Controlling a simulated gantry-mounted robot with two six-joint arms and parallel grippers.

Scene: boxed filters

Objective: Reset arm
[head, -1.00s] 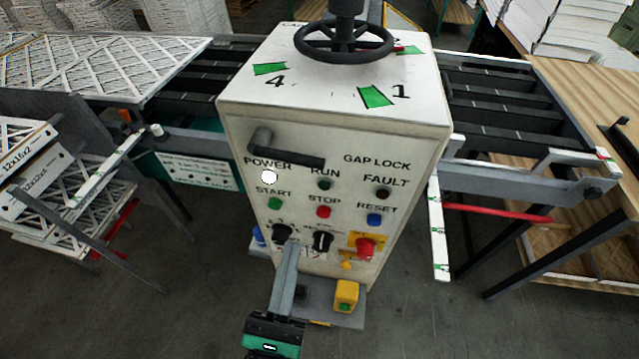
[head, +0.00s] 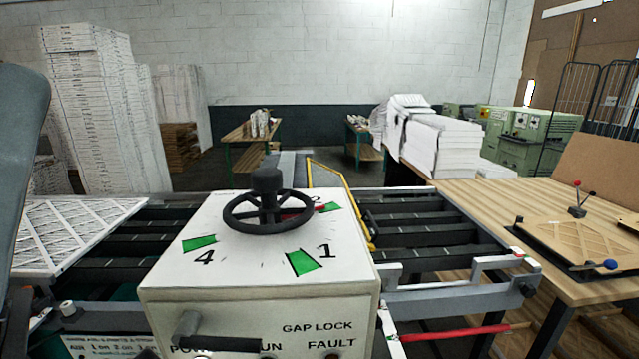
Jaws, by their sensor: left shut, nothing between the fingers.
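A smooth grey-blue part of my left gripper (head: 20,165) stands large and close at the left edge, cut off by the frame. It is apart from the control box and shows nothing held. Its fingertips are hard to make out. The white control box (head: 260,292) stands at the bottom centre, with a black handwheel (head: 268,210) and green marks by the numbers on top. A black bar handle (head: 222,344) shows on its front. The lower buttons and knobs are below the frame. My right gripper is not in view.
Black conveyor slats (head: 425,225) run on both sides of the box. White filters (head: 75,232) lie at left. A wooden table (head: 480,200) with a framed panel is at right. Tall white stacks (head: 100,110) stand behind on the left.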

